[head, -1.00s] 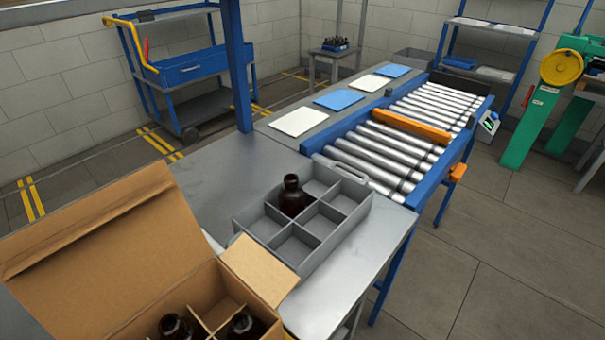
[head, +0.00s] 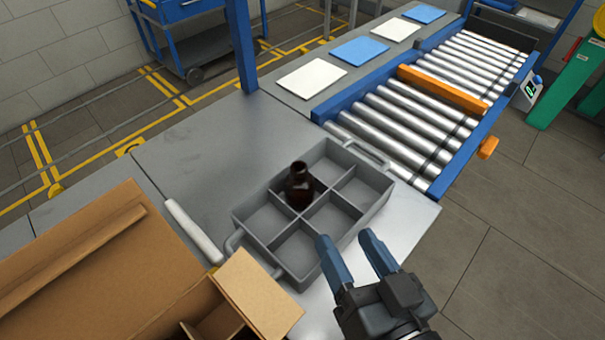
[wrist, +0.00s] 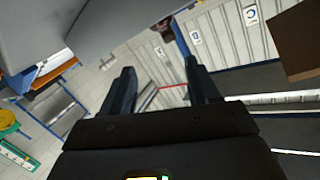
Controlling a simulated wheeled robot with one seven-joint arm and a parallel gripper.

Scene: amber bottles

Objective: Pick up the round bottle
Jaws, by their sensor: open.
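One dark amber bottle with a round body (head: 299,186) stands upright in a compartment of the grey divided crate (head: 285,266), in the back row near the middle, in the head view. The other compartments that I can see into are empty. My gripper (head: 357,250) is open and empty at the crate's front right, apart from the bottle. In the wrist view my gripper (wrist: 164,85) shows two spread fingers with nothing between them.
An open cardboard box (head: 85,250) with dividers stands at the left; its flap (head: 255,297) sticks out near the crate. A roller conveyor (head: 420,105) lies behind to the right. The grey tabletop (head: 205,150) is clear behind the crate.

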